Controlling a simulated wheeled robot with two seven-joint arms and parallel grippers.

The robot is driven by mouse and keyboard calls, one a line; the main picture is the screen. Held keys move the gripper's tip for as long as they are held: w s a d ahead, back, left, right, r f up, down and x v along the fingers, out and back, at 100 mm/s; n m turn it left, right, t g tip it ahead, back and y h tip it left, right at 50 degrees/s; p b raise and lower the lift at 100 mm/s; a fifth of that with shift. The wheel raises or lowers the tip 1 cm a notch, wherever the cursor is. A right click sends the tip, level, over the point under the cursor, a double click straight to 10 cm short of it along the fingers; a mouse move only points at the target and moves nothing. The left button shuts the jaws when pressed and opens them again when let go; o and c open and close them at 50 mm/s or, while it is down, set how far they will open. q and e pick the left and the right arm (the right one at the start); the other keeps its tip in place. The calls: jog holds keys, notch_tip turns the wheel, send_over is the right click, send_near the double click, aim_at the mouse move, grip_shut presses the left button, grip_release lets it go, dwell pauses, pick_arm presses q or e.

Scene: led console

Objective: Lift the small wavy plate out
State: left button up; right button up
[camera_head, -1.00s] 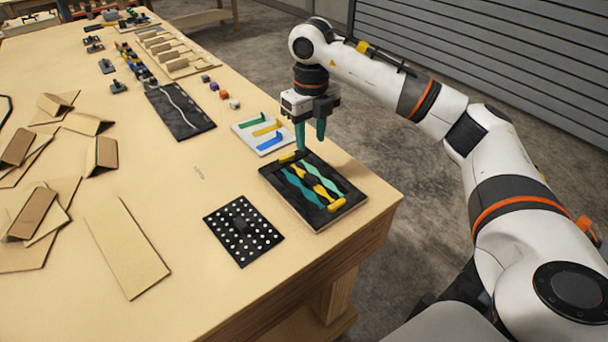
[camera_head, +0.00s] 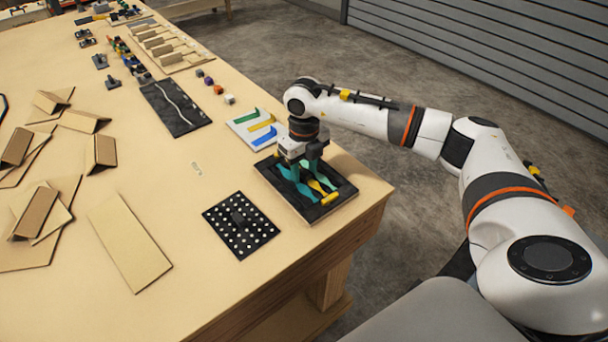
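A black tray (camera_head: 262,170) near the table's right edge holds wavy strips. I cannot tell which piece is the small wavy plate. My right gripper (camera_head: 304,172) points down into the tray over the far part of the strips. Its teal fingers look apart, and they blend with the teal strips. The gripper hides the tray's far part. My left gripper is not in view.
A white board (camera_head: 240,125) with green, yellow and blue pieces lies just behind the tray. A black dotted plate (camera_head: 240,226) lies to the left. A black panel (camera_head: 175,108) and small cubes are farther back. Cardboard pieces (camera_head: 130,240) cover the table's left.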

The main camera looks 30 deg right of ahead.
aim_at(304, 171)
grip_shut()
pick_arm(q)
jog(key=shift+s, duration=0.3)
pick_arm(e)
jog(key=shift+r, duration=0.1)
jog(key=shift+r, duration=0.3)
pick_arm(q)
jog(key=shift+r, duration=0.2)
pick_arm(e)
notch_tip(304, 171, up, 13)
jog(key=shift+r, duration=0.2)
